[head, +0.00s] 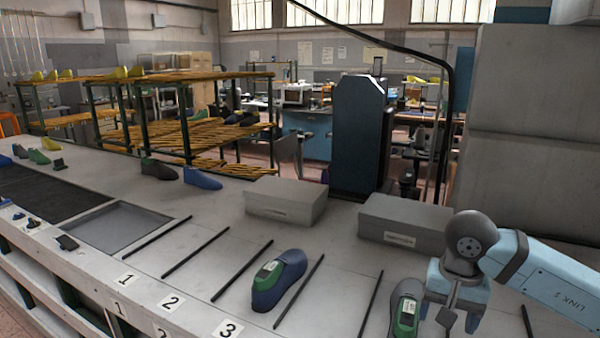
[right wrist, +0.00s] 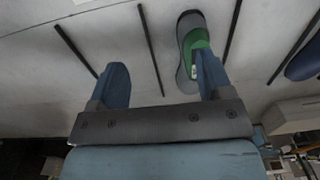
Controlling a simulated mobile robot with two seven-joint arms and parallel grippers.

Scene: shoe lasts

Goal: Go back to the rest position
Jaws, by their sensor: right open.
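My right gripper (head: 450,316) hangs over the front right of the bench, with its fingers apart and nothing between them. The right wrist view shows the open fingers (right wrist: 163,78). A grey shoe last with a green top (head: 406,312) stands on the bench just left of the gripper. In the right wrist view this grey last (right wrist: 187,48) is partly hidden behind one finger; I cannot tell whether they touch. A blue shoe last with a green patch (head: 278,281) stands between black divider strips further left. My left gripper is not in view.
Two grey boxes (head: 285,200) (head: 404,223) stand along the back of the bench. Black divider strips (head: 299,291) and numbered labels mark the bench top. Several lasts, including a blue one (head: 202,179), stand at the back left. A large grey block (head: 535,130) rises at right.

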